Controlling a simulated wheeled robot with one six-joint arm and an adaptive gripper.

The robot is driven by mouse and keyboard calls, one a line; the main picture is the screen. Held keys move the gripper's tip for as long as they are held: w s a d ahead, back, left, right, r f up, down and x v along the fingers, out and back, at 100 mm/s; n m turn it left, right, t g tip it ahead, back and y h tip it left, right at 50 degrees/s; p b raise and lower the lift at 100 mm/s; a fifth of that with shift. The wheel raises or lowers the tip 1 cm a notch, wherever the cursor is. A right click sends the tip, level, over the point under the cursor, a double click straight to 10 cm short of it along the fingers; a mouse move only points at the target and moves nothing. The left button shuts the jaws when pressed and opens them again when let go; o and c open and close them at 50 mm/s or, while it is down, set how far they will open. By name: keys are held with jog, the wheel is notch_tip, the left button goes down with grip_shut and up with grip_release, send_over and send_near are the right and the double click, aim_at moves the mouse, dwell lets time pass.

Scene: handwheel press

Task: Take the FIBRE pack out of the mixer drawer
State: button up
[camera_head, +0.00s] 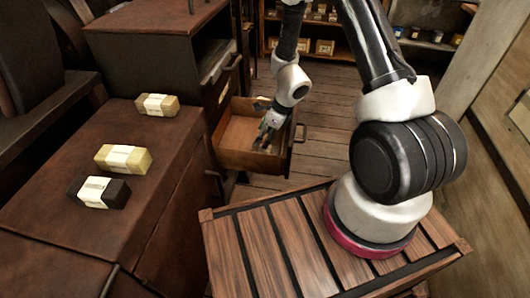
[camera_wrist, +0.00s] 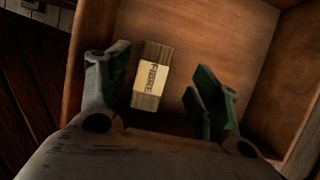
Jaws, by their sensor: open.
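The FIBRE pack (camera_wrist: 152,77) is a brown-grey block with a pale label band reading FIBRE. It lies on the floor of the open drawer (camera_head: 237,134), which is wooden and pulled out of the dark cabinet. In the wrist view my gripper (camera_wrist: 160,88) is open, with its two fingers on either side of the pack. The pack is nearer the left finger, and I cannot tell whether they touch. In the head view my gripper (camera_head: 266,130) reaches into the right part of the drawer, and the pack is hidden there.
On the dark cabinet top (camera_head: 60,215) at left lie a tan pack (camera_head: 157,105), a yellowish pack (camera_head: 123,158) and a black pack (camera_head: 98,191), each with a pale band. The drawer wall (camera_wrist: 272,85) rises right of my gripper. Shelves with jars stand at the back.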

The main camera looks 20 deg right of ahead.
aim_at(258, 148)
jog(key=x, duration=0.7)
jog(key=shift+s+f, duration=0.15)
jog(key=shift+s, duration=0.1)
jog(key=c, duration=1.1)
